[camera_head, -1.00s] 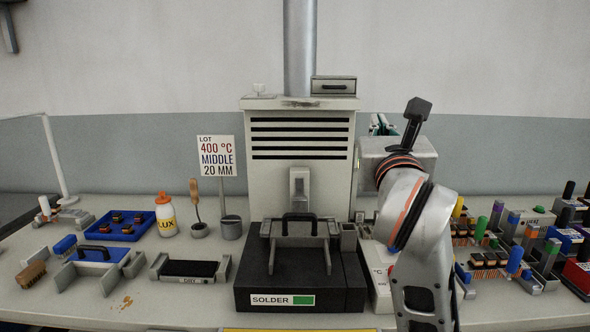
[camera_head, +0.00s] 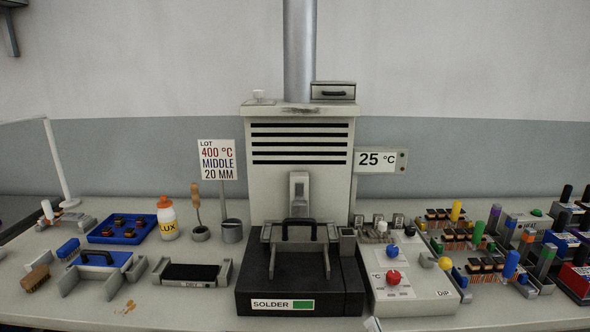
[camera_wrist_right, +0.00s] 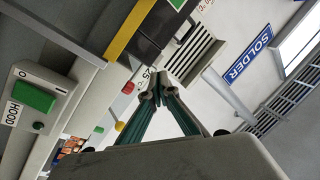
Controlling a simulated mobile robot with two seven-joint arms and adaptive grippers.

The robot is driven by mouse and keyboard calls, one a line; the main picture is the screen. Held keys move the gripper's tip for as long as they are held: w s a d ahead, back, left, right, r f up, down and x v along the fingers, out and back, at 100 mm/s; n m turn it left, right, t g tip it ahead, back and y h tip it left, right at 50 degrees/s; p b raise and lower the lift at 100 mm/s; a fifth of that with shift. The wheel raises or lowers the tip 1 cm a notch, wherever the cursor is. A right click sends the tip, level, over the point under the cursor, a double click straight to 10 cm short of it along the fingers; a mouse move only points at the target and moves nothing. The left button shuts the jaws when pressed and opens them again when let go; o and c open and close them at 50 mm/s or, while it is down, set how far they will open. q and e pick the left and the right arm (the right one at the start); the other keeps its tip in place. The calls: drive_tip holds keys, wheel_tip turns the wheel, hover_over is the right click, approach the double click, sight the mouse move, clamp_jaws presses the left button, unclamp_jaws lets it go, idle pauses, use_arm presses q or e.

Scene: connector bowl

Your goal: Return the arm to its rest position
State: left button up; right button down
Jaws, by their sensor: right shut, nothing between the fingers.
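My right gripper (camera_wrist_right: 157,92) shows in the right wrist view, with its green-grey fingers brought together and nothing between them. The view there is steeply tilted. In the head view the right arm no longer crosses the bench, and only a small pale piece shows at the bottom edge, which I cannot identify for certain. My left gripper is in neither view.
The solder station (camera_head: 258,280) stands mid-bench under a vented hood (camera_head: 300,180). A control box (camera_head: 415,302) with red, blue and yellow knobs is beside it. Connector racks (camera_head: 480,265) fill the right; a blue tray (camera_head: 103,236) is left. A green HOOD switch (camera_wrist_right: 33,96) is near the wrist.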

drive_tip(key=s+d+f+n+g, duration=0.2)
drive_tip(key=s+f+n+g, duration=0.2)
drive_tip(key=s+f, duration=0.5)
drive_tip(key=s+d+f+n+g+h, duration=0.1)
drive_tip(key=s+f+n+g, duration=0.4)
drive_tip(key=s+f, duration=0.5)
wheel_tip(320, 180, down, 8)
drive_tip(key=shift+d+f+g+h+p, duration=0.2)
drive_tip(key=shift+d+g+h+p, duration=0.1)
drive_tip(key=shift+d+p, duration=0.1)
drive_tip(key=shift+s, duration=0.1)
